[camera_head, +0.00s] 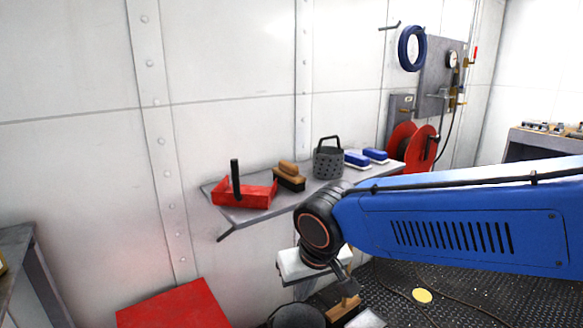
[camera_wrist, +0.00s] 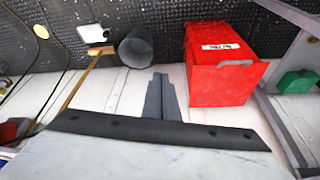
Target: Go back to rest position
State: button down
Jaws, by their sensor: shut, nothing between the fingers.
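My gripper (camera_wrist: 160,82) shows in the wrist view as two grey fingers pressed together, with nothing between them. In the head view my gripper (camera_head: 346,284) is small and partly hidden, hanging below the black wrist joint at the end of my blue arm. It is low, in front of the wall shelf (camera_head: 247,213) and below its level. My arm reaches in from the right and covers part of the room behind it.
The shelf holds a red tray (camera_head: 240,196), a brown brush (camera_head: 289,177), a grey perforated basket (camera_head: 328,160) and blue-and-white brushes (camera_head: 357,159). A red chest (camera_wrist: 217,72) and a dark bucket (camera_wrist: 136,48) stand below by the wall. Dark deck (camera_head: 470,295) lies at right.

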jog(key=s+d+m, duration=0.1)
jog(key=s+d, duration=0.2)
jog(key=d, duration=0.6)
jog(key=s+d+f+m+h, duration=0.1)
jog(key=s+d, duration=0.3)
jog(key=d, duration=0.4)
jog(key=s+d+m+t, duration=0.1)
jog(key=s+d, duration=0.3)
jog(key=d, duration=0.5)
jog(key=shift+s+d+f+m+h, duration=0.15)
jog(key=shift+d+f+m+h, duration=0.2)
jog(key=shift+m, duration=0.35)
